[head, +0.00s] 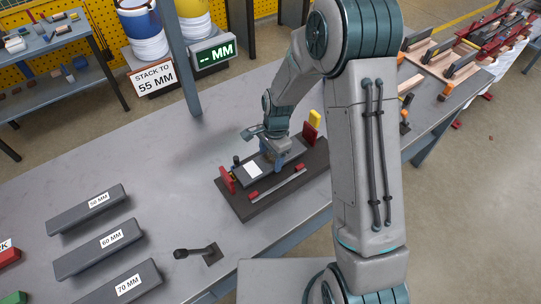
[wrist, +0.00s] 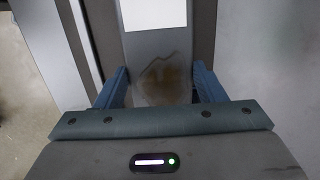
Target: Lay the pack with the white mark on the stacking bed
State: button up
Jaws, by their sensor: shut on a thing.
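The pack with the white mark (head: 252,170) is a flat grey bar with a white label on its top. It lies lengthwise over the dark stacking bed (head: 246,208), between the bed's red end stops. In the wrist view the pack (wrist: 155,45) shows its white label at the top edge and a brownish smudge nearer the jaws. My gripper (head: 270,160) is shut on the pack, with a blue finger along each side in the wrist view (wrist: 160,88). I cannot tell whether the pack's underside touches the bed.
Grey bars marked 60 MM (head: 98,250) and 70 MM (head: 122,285) lie at the left with another labelled bar. A dark lever (head: 198,252) is at the front. The left-middle tabletop is clear.

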jog(key=shift+f, duration=0.25)
jog(key=shift+f, duration=0.1)
jog(key=o, duration=1.5)
notch_tip(320, 180, up, 12)
jog(key=d+b, duration=0.1)
jog(key=s+d+r+n+t, duration=0.1)
jog(key=s+d+r+n, duration=0.2)
jog(key=s, duration=0.3)
jog(key=s+d+r+n+t, duration=0.1)
jog(key=s+d+r+n, duration=0.3)
jog(key=s, duration=0.3)
jog(key=s+d+r+n+t+h, duration=0.1)
jog(key=s+d+r+n+t, duration=0.1)
jog(key=s+d+r+n, duration=0.2)
jog(key=shift+s+d+r, duration=0.4)
jog(key=shift+s+d, duration=0.05)
jog(key=shift+s, duration=0.15)
jog(key=shift+s+d+r, duration=0.35)
jog(key=shift+s+d, duration=0.1)
jog(key=shift+s, duration=0.15)
